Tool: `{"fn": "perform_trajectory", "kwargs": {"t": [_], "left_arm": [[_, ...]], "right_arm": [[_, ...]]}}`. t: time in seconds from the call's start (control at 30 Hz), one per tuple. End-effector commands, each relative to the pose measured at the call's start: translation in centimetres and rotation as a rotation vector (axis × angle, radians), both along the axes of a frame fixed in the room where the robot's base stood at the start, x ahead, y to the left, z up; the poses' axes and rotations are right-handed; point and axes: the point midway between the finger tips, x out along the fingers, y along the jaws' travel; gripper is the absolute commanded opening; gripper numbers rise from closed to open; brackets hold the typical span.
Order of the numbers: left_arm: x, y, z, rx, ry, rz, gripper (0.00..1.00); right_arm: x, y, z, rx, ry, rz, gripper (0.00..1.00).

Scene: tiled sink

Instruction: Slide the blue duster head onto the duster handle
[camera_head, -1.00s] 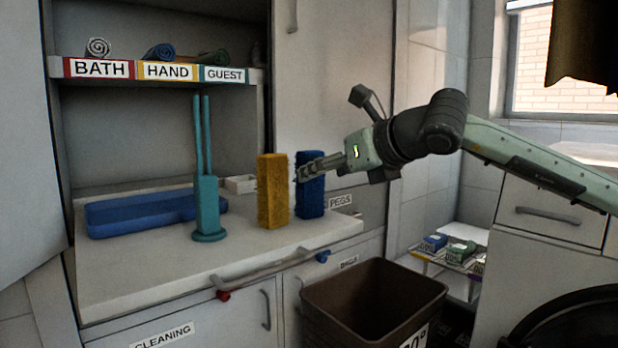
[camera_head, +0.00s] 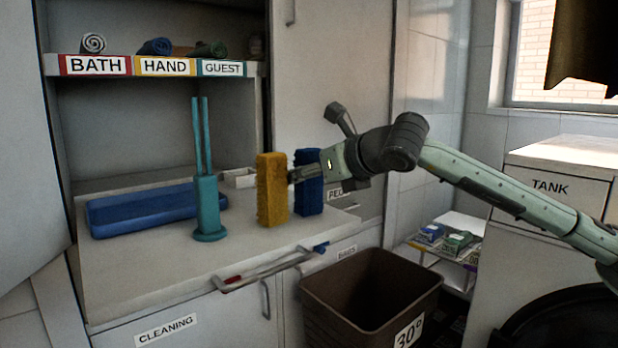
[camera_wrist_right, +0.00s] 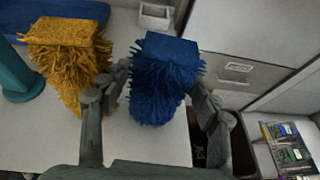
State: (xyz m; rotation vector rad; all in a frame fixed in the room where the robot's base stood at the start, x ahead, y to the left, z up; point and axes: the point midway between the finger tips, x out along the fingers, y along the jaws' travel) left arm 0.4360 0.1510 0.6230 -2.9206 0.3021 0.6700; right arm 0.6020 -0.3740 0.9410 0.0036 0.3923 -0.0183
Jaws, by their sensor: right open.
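The blue duster head (camera_head: 309,182) stands upright on the counter, right of the yellow duster head (camera_head: 272,189). The duster handle (camera_head: 207,208) is teal, with two upright prongs and a round base, and stands left of the yellow head. My right gripper (camera_head: 296,175) is at the blue head in the head view and hides part of it. In the right wrist view the blue head (camera_wrist_right: 163,82) lies between the two open fingers of my right gripper (camera_wrist_right: 160,98). The left finger is between the yellow and blue heads. My left gripper is not in view.
A blue tray (camera_head: 140,209) lies behind and left of the handle. A small white box (camera_head: 238,178) sits behind the yellow head. A brown bin (camera_head: 370,300) stands below the counter's right end. The counter's front left is clear.

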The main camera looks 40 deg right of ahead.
Motion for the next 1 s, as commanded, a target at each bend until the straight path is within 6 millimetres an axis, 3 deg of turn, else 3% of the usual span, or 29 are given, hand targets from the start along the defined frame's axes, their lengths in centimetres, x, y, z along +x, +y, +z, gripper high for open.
{"fn": "perform_trajectory", "kwargs": {"t": [0.27,0.7,1.0], "left_arm": [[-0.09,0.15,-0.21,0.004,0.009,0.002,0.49],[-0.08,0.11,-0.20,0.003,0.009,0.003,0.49],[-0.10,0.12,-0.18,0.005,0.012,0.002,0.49]], "right_arm": [[0.09,0.01,-0.07,0.000,0.000,0.000,0.61],[0.07,0.01,-0.04,0.000,0.000,0.000,0.08],[0.08,0.01,0.21,0.000,-0.001,0.000,0.08]]}}
